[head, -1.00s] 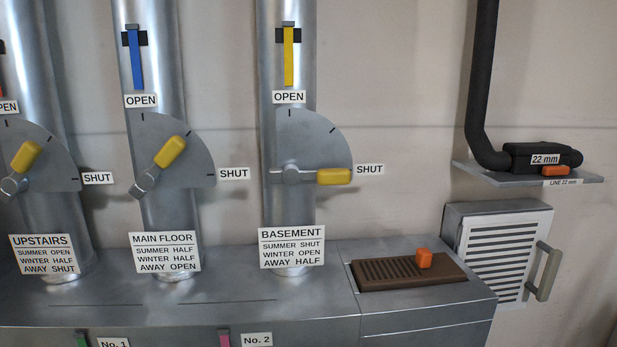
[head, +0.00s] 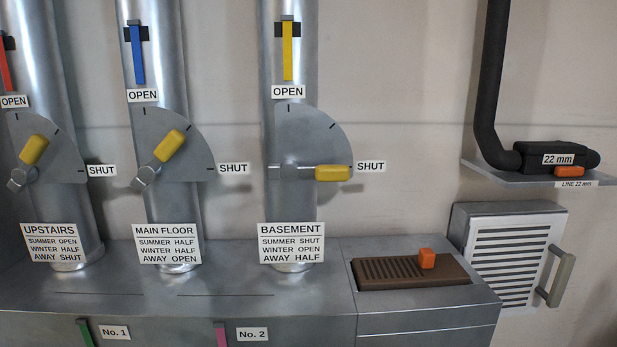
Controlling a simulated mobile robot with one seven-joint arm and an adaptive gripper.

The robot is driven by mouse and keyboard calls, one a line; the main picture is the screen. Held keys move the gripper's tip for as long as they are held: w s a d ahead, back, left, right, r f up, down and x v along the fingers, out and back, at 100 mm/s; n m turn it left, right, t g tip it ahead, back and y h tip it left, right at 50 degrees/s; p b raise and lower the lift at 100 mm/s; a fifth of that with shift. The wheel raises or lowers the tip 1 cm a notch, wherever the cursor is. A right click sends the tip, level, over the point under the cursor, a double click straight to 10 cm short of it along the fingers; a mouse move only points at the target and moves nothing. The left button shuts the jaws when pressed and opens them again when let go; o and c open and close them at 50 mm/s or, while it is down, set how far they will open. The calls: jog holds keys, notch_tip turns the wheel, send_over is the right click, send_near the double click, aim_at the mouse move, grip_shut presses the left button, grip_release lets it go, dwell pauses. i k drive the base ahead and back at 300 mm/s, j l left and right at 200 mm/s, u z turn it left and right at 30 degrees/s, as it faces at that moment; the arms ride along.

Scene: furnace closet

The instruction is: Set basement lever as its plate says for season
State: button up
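The basement lever (head: 332,173) has a yellow handle and lies level, pointing right at the SHUT label (head: 371,167). Its quadrant plate (head: 318,136) has tick marks, with the OPEN label (head: 288,92) above. The basement plate (head: 291,243) below reads SUMMER SHUT, WINTER OPEN, AWAY HALF. The main floor lever (head: 169,146) and the upstairs lever (head: 34,150) both stand tilted up to the right, between OPEN and SHUT. No sign naming the present season shows. My gripper is not in view.
A brown floor register (head: 380,274) with an orange tab (head: 427,258) lies on the grey duct top. A louvred grille (head: 503,260) with a handle stands at right. A shelf (head: 480,172) holds a black pipe fitting marked 22 mm. Yellow, blue and red strips hang on the ducts.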

aim_at(289, 171)
jog(key=i+l+z, duration=0.15)
jog(key=z, duration=0.25)
jog(key=i+z, duration=0.2)
jog(key=z, duration=0.15)
